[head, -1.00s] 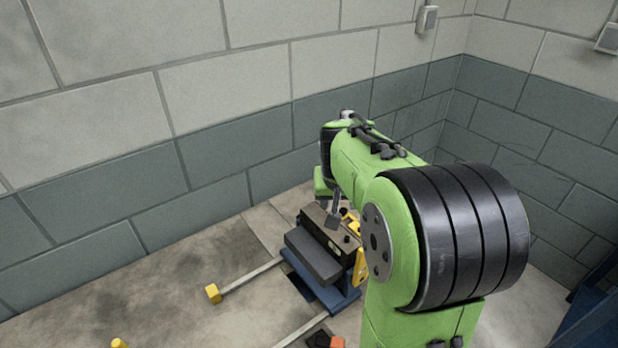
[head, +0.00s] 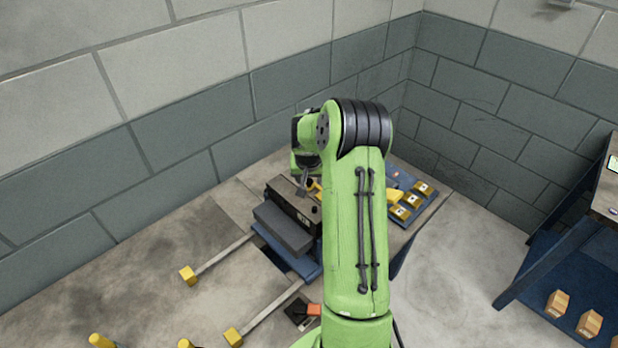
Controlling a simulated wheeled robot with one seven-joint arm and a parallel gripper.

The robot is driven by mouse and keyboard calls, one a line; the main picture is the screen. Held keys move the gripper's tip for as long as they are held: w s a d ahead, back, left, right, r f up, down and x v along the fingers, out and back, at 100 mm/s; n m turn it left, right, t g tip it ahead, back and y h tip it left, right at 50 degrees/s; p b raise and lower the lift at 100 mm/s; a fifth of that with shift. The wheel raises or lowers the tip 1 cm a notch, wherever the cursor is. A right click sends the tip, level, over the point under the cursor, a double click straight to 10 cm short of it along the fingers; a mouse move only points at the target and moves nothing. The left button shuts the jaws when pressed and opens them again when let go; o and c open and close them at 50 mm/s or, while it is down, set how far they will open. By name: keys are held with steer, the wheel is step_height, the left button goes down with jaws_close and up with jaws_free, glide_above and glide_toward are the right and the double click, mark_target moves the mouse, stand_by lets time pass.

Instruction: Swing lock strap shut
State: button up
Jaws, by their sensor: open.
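A dark mould block (head: 285,229) with a grey front plate sits on a blue base (head: 308,265) left of my arm. A small yellow piece (head: 314,190) shows at the top of the mould, beside my arm; I cannot tell for sure whether it is the lock strap. My gripper (head: 302,188) points down over the top back of the mould, close to the yellow piece. It is open. I cannot tell whether it touches anything. My arm hides the mould's right side.
Two rails with yellow end blocks (head: 188,275) reach out over the floor at the left. A blue-framed table (head: 560,230) stands at the far right. Block walls close the back.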

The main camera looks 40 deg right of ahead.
steer(key=shift+w+d+f, duration=0.2)
steer(key=shift+f, duration=0.2)
jaws_close()
